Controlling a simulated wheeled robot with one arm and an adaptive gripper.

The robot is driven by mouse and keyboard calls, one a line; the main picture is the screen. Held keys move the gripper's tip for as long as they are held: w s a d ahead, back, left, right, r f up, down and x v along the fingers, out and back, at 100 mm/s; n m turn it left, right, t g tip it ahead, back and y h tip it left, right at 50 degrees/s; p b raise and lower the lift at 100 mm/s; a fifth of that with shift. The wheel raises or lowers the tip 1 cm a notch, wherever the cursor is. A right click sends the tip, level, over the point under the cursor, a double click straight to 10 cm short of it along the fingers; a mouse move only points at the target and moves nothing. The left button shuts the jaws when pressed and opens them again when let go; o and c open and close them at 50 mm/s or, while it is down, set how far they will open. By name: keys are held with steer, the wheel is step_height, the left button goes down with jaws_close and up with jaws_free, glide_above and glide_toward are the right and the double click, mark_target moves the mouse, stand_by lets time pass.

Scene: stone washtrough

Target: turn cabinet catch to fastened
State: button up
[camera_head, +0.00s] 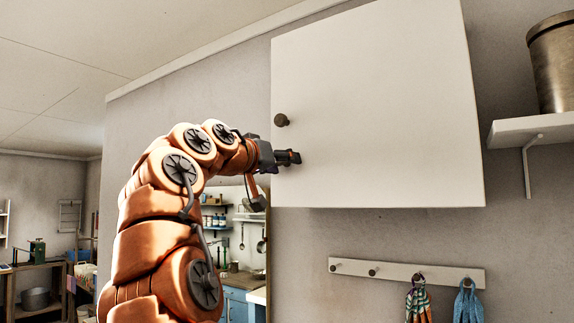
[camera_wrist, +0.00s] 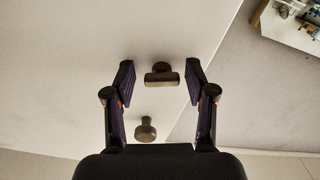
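The white cabinet (camera_head: 380,90) hangs on the wall, and its front looks shut. In the wrist view, the cabinet catch (camera_wrist: 161,78) is a small brown bar on a round base, near the cabinet's edge. The bar lies crosswise between the two fingers, with a gap on each side. My gripper (camera_wrist: 160,70) is open around the catch and does not appear to touch it.
A peg rail (camera_head: 405,272) with a patterned cloth (camera_head: 418,300) and a blue cloth (camera_head: 468,302) is below the cabinet. A shelf (camera_head: 530,130) with a metal pot (camera_head: 554,62) is at the right. The space before the cabinet front is clear.

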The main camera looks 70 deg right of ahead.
steer(key=c, duration=0.9)
steer(key=shift+w+f+m+b, duration=0.15)
steer(key=shift+m+b, duration=0.45)
steer(key=shift+m, duration=1.1)
steer(key=shift+r, duration=0.2)
steer(key=o, duration=1.1)
steer(key=shift+o, duration=0.2)
steer(key=v, duration=1.2)
